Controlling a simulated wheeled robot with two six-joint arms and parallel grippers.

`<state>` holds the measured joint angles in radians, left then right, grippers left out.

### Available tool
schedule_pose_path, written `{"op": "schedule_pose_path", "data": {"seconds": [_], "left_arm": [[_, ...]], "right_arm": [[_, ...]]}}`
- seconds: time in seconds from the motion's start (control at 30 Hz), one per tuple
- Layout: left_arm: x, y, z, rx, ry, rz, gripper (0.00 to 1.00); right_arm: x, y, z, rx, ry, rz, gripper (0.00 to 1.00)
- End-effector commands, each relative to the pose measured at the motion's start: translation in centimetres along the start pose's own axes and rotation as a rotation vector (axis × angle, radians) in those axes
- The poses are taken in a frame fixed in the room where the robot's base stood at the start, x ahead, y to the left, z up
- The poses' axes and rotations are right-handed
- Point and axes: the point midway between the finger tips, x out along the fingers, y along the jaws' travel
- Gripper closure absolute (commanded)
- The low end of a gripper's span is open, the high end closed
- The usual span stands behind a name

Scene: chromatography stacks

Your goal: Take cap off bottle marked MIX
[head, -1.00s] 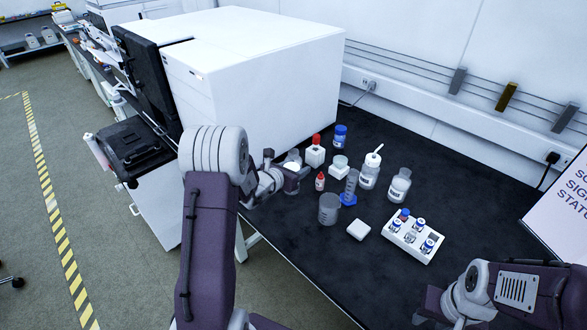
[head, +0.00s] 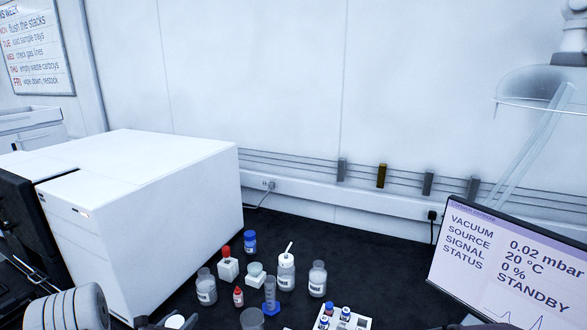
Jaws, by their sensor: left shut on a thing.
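My left gripper (head: 168,323) is at the bottom edge, mostly cut off, shut on a round white cap (head: 175,320). A clear bottle (head: 206,288) with a pale label stands on the black bench beyond the gripper, upright, with no cap visible on its neck. The cap is apart from it, nearer to me. Another clear bottle (head: 317,280) without a visible cap stands further right. The labels are too small to read, so I cannot tell which says MIX. My right gripper is out of the picture.
A red-topped bottle (head: 227,265), blue-capped bottle (head: 250,242), small red-capped bottle (head: 238,297), wash bottle (head: 286,272) and blue-based cylinder (head: 270,297) stand close together. A vial rack (head: 358,322) is in front. A large white instrument (head: 140,210) bounds the left, a monitor (head: 505,265) the right.

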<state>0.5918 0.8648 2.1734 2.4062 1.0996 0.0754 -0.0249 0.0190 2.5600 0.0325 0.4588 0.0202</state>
Motion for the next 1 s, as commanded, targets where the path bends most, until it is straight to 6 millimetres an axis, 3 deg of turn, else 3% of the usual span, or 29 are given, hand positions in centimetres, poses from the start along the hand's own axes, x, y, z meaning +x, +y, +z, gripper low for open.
{"op": "schedule_pose_path", "data": {"seconds": [0.17,0.3,0.5,0.6,1.0], "left_arm": [[-3.3,-2.4,-4.0,0.059,0.001,-0.158,1.0],[-6.2,-6.5,-5.9,0.138,-0.002,-0.344,1.0],[-10.4,-13.3,-6.4,0.268,-0.004,-0.641,1.0],[-11.8,-15.2,-6.1,0.308,-0.003,-0.734,1.0],[-12.2,-16.0,-5.7,0.326,-0.001,-0.787,1.0]], "right_arm": [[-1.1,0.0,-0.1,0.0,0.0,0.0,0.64],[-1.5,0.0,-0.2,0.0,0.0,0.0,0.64],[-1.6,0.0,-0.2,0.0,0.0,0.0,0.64],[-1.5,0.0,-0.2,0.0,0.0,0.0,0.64],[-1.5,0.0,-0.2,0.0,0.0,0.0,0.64]]}}
